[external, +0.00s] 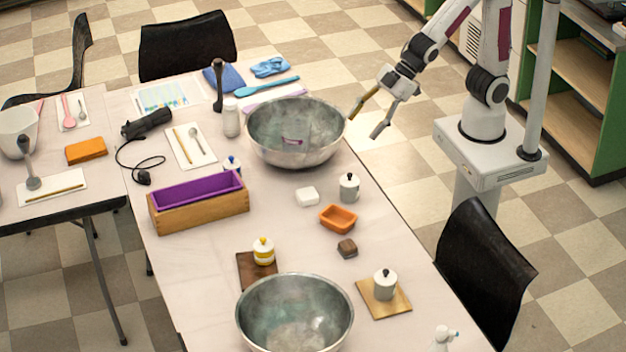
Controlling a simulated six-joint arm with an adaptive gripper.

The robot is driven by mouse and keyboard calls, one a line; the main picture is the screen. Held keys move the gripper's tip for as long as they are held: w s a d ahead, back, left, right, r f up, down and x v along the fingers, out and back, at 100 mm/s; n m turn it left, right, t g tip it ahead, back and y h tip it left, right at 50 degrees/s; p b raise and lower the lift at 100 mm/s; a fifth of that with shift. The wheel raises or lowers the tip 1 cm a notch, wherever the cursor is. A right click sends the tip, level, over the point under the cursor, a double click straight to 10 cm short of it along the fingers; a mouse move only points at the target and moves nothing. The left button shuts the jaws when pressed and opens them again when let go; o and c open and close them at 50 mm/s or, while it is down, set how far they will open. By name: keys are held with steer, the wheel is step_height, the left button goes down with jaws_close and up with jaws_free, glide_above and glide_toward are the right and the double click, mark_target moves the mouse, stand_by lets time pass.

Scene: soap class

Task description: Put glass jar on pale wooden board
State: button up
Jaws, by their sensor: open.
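A pale wooden board (402,306) lies at the front right of the table, and a whitish jar with a dark-knobbed lid (384,285) stands upright on it. A similar lidded jar (349,187) stands on the table behind the orange dish. A clear-looking jar with a pale top (230,118) stands left of the rear metal bowl. I cannot tell for sure which of these is the glass jar. My gripper (364,125) is open and empty, with its fingers spread just right of the rear bowl, away from all the jars.
Metal bowls stand at the rear (330,150) and front (345,312). An orange dish (338,217), white block (307,196) and brown block (347,248) lie between. A wooden box (200,216) with purple lining stands left.

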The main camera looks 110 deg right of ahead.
steer(key=s+d+r+m+g, duration=0.1)
steer(key=s+d+r+m, duration=0.1)
steer(key=s, duration=0.9)
steer(key=s+d+r+m+g+h, duration=0.1)
steer(key=s+d+r+m+g, duration=0.1)
steer(key=s, duration=1)
steer(key=d+r, duration=0.1)
steer(key=d, duration=0.1)
steer(key=shift+s+d, duration=0.25)
steer(key=shift+d, duration=0.05)
